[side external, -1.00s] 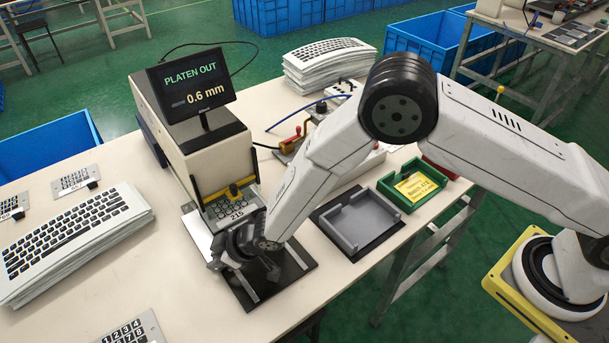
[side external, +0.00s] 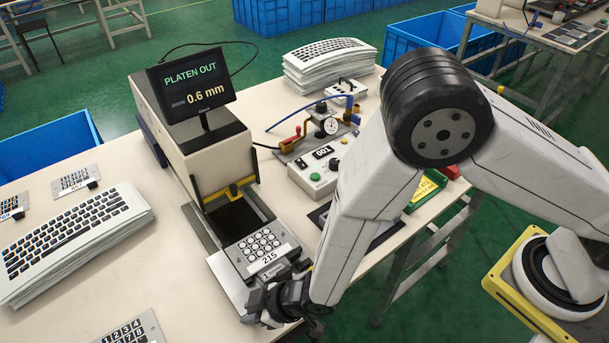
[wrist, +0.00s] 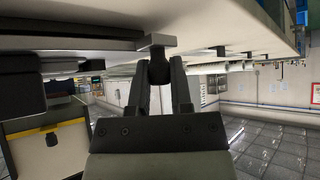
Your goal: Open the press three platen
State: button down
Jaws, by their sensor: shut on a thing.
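The beige press (side external: 215,165) stands on the bench. Its grey platen (side external: 222,270) is slid out along the dark rails towards the front edge of the bench. A keypad plate (side external: 256,245) with round keys and a white label reading 215 lies on the platen. My gripper (side external: 268,303) is low at the platen's front end. In the wrist view the gripper (wrist: 160,85) has its two fingers closed on a dark knob (wrist: 157,49) under the platen's edge (wrist: 70,45). The screen (side external: 192,86) on the press reads PLATEN OUT, 0.6 mm.
A control box (side external: 318,170) with a green button and a gauge fixture (side external: 325,125) stand right of the press. A green tray (side external: 425,190) is partly behind my arm. Keyboard stacks (side external: 75,240) lie at left and back (side external: 325,62). The bench edge is close to my gripper.

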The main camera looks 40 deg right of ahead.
jog(key=c, duration=0.5)
grip_release()
jog(key=shift+c, duration=0.2)
jog(key=shift+r, duration=0.15)
jog(key=v, duration=0.7)
jog(key=shift+s+d+r, duration=0.2)
jog(key=w+d+r+m+g+h, duration=0.1)
jog(key=w+d+r+m+h, duration=0.15)
jog(key=d, duration=0.55)
jog(key=w+d+r+m+h, duration=0.15)
jog(key=d+r, duration=0.25)
jog(key=d, duration=0.4)
jog(key=w+d+r+m+g+h, duration=0.1)
jog(key=d+r+m, duration=0.15)
jog(key=d, duration=0.55)
jog(key=s+d+r+m+g+h, duration=0.1)
jog(key=s+d+r, duration=0.3)
jog(key=d, duration=0.4)
jog(key=shift+s+d+m+g, duration=0.35)
jog(key=shift+m+g, duration=0.05)
jog(key=shift+m, duration=0.35)
